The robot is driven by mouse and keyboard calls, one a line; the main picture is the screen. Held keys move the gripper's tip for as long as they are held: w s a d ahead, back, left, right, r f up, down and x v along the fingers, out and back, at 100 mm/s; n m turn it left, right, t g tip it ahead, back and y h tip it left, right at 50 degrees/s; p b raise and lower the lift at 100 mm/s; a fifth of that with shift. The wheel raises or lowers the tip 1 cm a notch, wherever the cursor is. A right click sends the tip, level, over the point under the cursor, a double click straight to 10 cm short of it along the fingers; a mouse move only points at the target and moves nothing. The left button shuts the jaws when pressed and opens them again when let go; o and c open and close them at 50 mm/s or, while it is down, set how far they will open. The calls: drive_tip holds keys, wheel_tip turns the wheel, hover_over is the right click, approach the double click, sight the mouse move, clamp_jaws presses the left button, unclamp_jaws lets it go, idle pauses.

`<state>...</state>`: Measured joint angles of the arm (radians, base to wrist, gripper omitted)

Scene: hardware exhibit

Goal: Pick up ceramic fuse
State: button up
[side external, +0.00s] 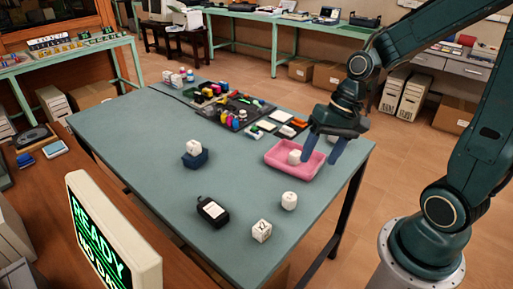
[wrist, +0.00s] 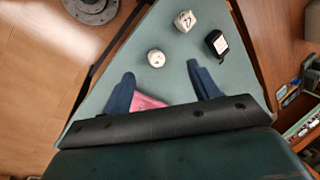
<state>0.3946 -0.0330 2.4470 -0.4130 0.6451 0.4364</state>
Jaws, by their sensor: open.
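My gripper (side external: 321,152) is open above the right part of a pink tray (side external: 272,167), its blue fingers pointing down. A small white piece (side external: 294,157) sits in the tray beside the left finger; I cannot tell if they touch. In the wrist view, the fingers (wrist: 160,72) are apart, nothing is gripped, and part of the pink tray (wrist: 148,103) shows between them. A rounded white piece (side external: 289,200) and a white block with a dark mark (side external: 261,231) stand on the table. Another white piece (side external: 193,147) sits on a dark blue block. Which one is the ceramic fuse is unclear.
A black item with a white label (side external: 211,211) lies near the front of the green table (side external: 150,165). A dark board (side external: 240,110) with several coloured small items lies behind the tray. The left-middle of the table is mostly clear. A lit sign (side external: 112,235) stands at front left.

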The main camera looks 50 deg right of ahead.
wheel_tip(320, 180, down, 9)
drive_tip(key=w+d+m+y, duration=0.2)
drive_tip(key=m+y, duration=0.2)
drive_tip(key=m, duration=0.3)
drive_tip(key=m+t+y, duration=0.3)
drive_tip(key=m+t, duration=0.1)
drive_tip(key=m, duration=0.4)
approach(283, 205)
drive_tip(key=shift+a+f, duration=0.2)
drive_tip(key=shift+a, duration=0.5)
drive_tip(key=m, duration=0.1)
drive_tip(key=f+m+t, duration=0.1)
drive_tip(key=m, duration=0.1)
drive_tip(key=shift+d+f+t+y, duration=0.3)
drive_tip(key=shift+d+f+y, duration=0.05)
drive_tip(key=shift+y, duration=0.05)
drive_tip(key=shift+w, duration=0.1)
drive_tip(key=shift+x, duration=1.25)
drive_tip(key=shift+a, duration=0.15)
drive_tip(key=shift+x, duration=2.45)
